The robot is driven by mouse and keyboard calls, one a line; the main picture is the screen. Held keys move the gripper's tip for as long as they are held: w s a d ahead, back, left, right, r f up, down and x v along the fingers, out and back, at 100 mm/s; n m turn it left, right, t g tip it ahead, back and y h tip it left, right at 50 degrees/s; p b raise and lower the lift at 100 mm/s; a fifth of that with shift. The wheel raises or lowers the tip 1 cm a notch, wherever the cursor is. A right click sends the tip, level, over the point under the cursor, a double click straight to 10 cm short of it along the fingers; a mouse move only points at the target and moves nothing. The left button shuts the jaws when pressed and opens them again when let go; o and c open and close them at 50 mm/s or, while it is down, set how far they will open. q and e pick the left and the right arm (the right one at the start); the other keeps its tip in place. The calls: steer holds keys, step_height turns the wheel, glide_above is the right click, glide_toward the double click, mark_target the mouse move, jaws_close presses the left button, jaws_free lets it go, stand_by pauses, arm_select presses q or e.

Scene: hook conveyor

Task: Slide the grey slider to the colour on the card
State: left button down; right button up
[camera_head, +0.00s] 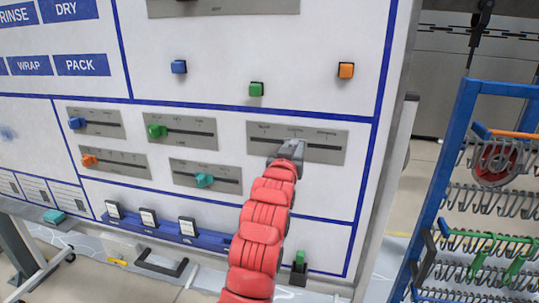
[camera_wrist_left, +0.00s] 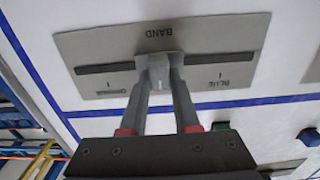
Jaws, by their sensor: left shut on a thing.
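The grey slider (camera_wrist_left: 157,66) sits near the middle of a dark horizontal slot in a grey plate (camera_head: 332,135). The wrist view shows this plate (camera_wrist_left: 95,45) upside down, with the words BAND and BLUE. BLUE is at the right there, and another word at the left is too small to read surely. My left gripper (camera_head: 286,152) has its fingers on either side of the slider and is shut on it; the wrist view also shows it (camera_wrist_left: 158,85). In the head view the gripper hides most of the slider. I cannot pick out a card with a readable colour. My right gripper is out of view.
Smaller plates with blue, green, orange and teal (camera_head: 204,180) sliders lie to the left. Blue, green and orange (camera_head: 346,70) buttons are above. A blue rail (camera_head: 170,230) with several white tags is below. A blue rack with hooks (camera_head: 455,160) stands at the right.

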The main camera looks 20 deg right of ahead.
arm_select(q)
steer(key=s+d+b, duration=0.1)
steer(key=d, duration=0.1)
steer(key=s+d+b, duration=0.1)
steer(key=d, duration=0.1)
steer(key=s+d+b, duration=0.1)
steer(key=s+d, duration=0.1)
steer(key=shift+f+b, duration=0.2)
steer(key=shift+b, duration=0.15)
steer(key=shift+s+d+r+b, duration=0.3)
steer(key=shift+s+d, duration=0.15)
steer(key=shift+d, duration=0.05)
steer(key=c, duration=1.1)
jaws_free()
steer(key=o, duration=0.5)
steer(key=shift+d, duration=0.2)
steer(key=shift+c, duration=0.2)
steer(key=shift+a+f, duration=0.1)
steer(key=shift+a, duration=0.05)
